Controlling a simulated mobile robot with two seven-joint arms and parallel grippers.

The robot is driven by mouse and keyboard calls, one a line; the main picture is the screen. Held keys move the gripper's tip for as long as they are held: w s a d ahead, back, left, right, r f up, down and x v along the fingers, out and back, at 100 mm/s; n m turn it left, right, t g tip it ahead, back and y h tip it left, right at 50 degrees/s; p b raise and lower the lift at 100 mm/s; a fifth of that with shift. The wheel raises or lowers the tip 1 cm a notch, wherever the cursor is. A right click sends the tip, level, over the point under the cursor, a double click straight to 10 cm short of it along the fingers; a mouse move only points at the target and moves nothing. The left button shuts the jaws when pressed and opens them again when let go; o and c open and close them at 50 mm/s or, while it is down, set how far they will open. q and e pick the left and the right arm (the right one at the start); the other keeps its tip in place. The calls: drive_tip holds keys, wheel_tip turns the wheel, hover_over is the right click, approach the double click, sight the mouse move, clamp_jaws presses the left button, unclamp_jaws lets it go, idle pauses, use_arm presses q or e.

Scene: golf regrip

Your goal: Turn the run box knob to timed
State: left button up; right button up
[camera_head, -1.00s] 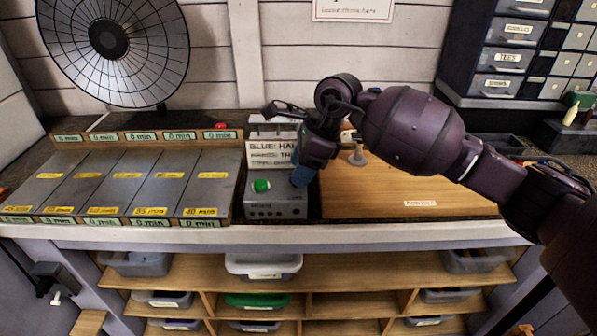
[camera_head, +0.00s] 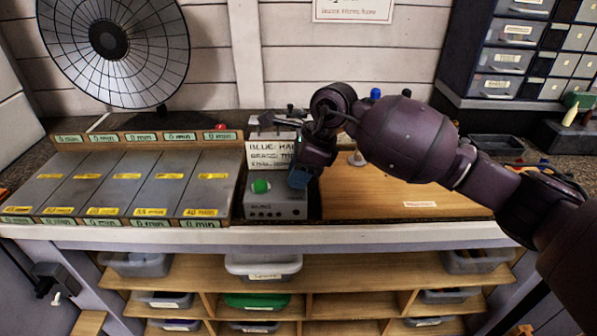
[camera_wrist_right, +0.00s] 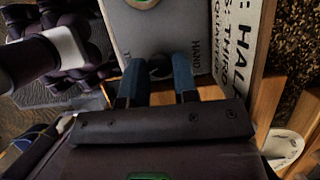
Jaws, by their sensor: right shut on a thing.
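The run box (camera_head: 275,209) is a grey box at the front middle of the bench, with a green button (camera_head: 260,187) on top. My right gripper (camera_head: 298,179) is over the right side of the box, and its wrist hides the knob in the head view. In the right wrist view, the dark knob (camera_wrist_right: 160,67) is between the two blue fingers of my right gripper (camera_wrist_right: 160,76), which are shut on it. The word HAND is printed to the right of the knob. A partly hidden label is to its left. My left gripper is not in view.
A sign (camera_head: 265,152) stands behind the box. A rack of grey slots (camera_head: 120,181) with yellow labels is to the left. A wooden board (camera_head: 440,192) lies to the right under my right arm. Drawers (camera_head: 505,58) stand at the back right.

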drive_tip(key=shift+s+r+m+t+p, duration=0.1)
drive_tip(key=shift+r+m+t+p, duration=0.25)
drive_tip(key=shift+m+p, duration=0.65)
drive_tip(key=shift+m, duration=0.1)
drive_tip(key=shift+f+m+t+h+p, duration=0.15)
drive_tip(key=shift+m+t+h+p, duration=0.15)
drive_tip(key=shift+m+t+p, duration=0.45)
drive_tip(key=shift+f+m, duration=0.1)
drive_tip(key=shift+m, duration=0.25)
drive_tip(key=o, duration=0.9)
